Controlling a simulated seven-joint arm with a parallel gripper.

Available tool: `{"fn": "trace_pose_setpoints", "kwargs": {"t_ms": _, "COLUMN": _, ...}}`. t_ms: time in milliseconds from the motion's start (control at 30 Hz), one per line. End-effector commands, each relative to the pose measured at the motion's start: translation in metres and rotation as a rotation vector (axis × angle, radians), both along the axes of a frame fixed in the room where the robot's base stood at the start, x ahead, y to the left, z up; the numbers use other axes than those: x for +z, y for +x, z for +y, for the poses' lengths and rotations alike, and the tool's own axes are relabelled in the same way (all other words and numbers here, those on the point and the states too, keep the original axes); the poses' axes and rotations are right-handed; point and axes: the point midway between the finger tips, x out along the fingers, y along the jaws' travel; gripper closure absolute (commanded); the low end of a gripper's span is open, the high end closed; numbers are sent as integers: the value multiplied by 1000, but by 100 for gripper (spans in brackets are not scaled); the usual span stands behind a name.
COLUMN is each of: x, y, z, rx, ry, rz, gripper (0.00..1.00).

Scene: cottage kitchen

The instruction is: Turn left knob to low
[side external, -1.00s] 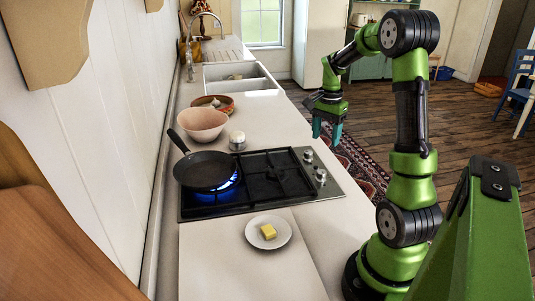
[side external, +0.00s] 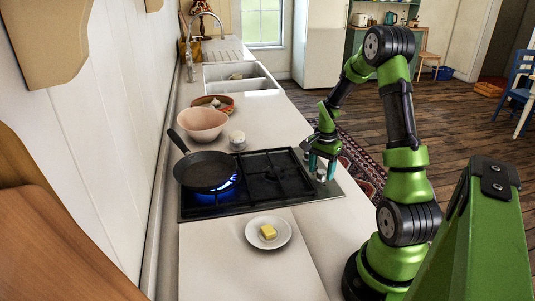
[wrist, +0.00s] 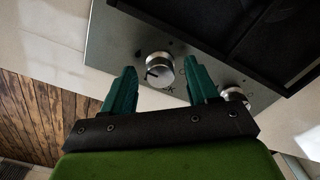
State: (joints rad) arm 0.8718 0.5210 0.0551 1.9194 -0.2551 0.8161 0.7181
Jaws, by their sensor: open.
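In the wrist view, the left knob (wrist: 159,69) is a round silver dial with a dark pointer line, on the steel hob edge. My gripper (wrist: 162,75) is open, with one teal finger on each side of this knob. I cannot tell whether the fingers touch it. In the side view, my gripper (side external: 321,170) points down over the hob's right edge and hides much of the knobs. The hob (side external: 262,205) has a blue flame (side external: 228,184) lit under the black pan (side external: 207,169).
A white plate (side external: 284,240) with butter (side external: 268,231) lies on the counter in front of the hob. A pink bowl (side external: 202,123), a small white-topped jar (side external: 237,140) and a brown dish (side external: 226,102) stand behind it. The sink (side external: 258,86) is farther back.

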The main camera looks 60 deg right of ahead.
Motion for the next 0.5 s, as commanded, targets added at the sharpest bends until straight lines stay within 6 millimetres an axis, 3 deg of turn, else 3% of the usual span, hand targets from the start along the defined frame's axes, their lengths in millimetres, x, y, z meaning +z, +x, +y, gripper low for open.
{"fn": "trace_pose_setpoints", "kwargs": {"t_ms": 33, "x": 0, "y": 0, "z": 0, "rx": 0, "ry": 0, "rz": 0, "gripper": 43}}
{"fn": "trace_pose_setpoints", "kwargs": {"t_ms": 400, "x": 0, "y": 0, "z": 0, "rx": 0, "ry": 0, "rz": 0, "gripper": 97}}
{"fn": "trace_pose_setpoints", "kwargs": {"t_ms": 500, "x": 1, "y": 0, "z": 0, "rx": 3, "ry": 0, "rz": 0, "gripper": 97}}
